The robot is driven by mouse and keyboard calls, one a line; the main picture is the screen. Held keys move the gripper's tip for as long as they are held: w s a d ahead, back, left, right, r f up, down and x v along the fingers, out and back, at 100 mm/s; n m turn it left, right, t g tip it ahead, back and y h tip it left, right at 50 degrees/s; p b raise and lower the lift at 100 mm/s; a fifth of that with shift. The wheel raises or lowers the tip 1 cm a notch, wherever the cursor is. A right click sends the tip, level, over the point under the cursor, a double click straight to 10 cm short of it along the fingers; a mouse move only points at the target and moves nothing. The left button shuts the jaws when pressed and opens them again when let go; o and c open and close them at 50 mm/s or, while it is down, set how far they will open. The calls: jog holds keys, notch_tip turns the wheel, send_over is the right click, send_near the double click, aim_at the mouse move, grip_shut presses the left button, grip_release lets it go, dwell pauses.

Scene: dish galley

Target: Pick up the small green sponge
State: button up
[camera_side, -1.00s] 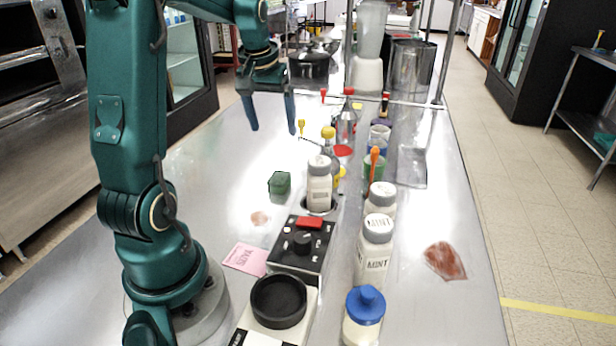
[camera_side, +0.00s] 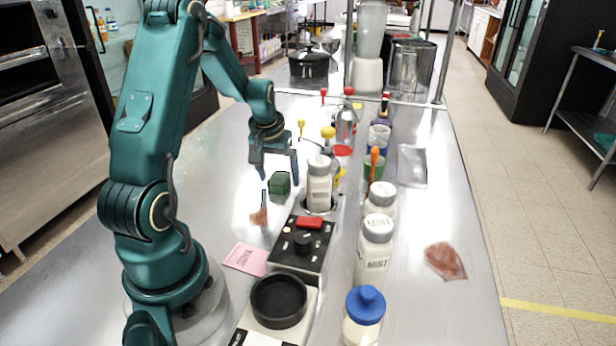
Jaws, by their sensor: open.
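The small green sponge (camera_side: 280,186) is a dark green block on the steel counter, left of a white bottle with a grey cap (camera_side: 319,186). My gripper (camera_side: 280,176) is open and points down. In the picture one fingertip shows on each side of the sponge's upper part. The jaws hold nothing. I cannot tell from this one view whether the fingers are level with the sponge or above it, or touching it.
A black control box with a red button (camera_side: 308,223) stands in front of the sponge. White bottles (camera_side: 375,250) line the right side. A pink note (camera_side: 247,258) lies flat at front left. The counter left of the sponge is mostly clear.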

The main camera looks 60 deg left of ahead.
aim_at(278, 178)
grip_shut()
jog(key=shift+r, duration=0.15)
dwell(0.4)
notch_tip(278, 178, up, 10)
dwell(0.3)
jog(key=c, duration=1)
grip_release()
jog(key=c, duration=0.3)
jog(key=shift+c, duration=0.2)
